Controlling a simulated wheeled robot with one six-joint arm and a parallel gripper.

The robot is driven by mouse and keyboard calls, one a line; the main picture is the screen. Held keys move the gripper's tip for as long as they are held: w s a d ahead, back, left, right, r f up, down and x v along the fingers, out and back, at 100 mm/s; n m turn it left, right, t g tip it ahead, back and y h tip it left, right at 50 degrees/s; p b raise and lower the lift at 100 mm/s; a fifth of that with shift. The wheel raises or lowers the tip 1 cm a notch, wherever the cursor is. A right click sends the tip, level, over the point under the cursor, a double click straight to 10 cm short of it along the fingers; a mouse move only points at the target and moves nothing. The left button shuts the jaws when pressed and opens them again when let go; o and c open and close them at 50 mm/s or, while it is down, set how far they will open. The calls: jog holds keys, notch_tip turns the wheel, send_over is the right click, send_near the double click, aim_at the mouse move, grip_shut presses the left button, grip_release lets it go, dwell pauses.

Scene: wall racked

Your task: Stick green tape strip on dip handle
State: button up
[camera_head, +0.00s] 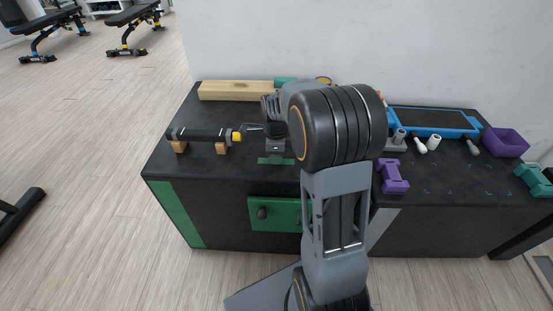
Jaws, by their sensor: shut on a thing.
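A dark bar, which looks like the dip handle (205,135), lies level across two small wooden blocks at the left of the black bench top. Its right end has a yellow piece (237,136). My gripper (252,128) is just right of that end, pointing left, low over the bench. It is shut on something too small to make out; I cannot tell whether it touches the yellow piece. A flat green piece (276,161) lies at the bench's front edge below my gripper; I cannot tell whether it is the tape strip. My arm hides the middle of the bench.
A pale wooden beam (235,91) lies along the wall behind. The left floor is mostly clear.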

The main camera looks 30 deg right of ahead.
jog(key=shift+r, duration=0.45)
notch_tip(320, 180, up, 2)
jog(key=shift+r+p, duration=0.1)
jog(key=shift+p, duration=0.55)
jog(key=s+a+r+p, duration=0.2)
jog(key=s+r+p, duration=0.2)
jog(key=s+r, duration=0.6)
jog(key=shift+s+p, duration=0.4)
jog(key=shift+s, duration=1.55)
jog(key=shift+w+f, duration=0.1)
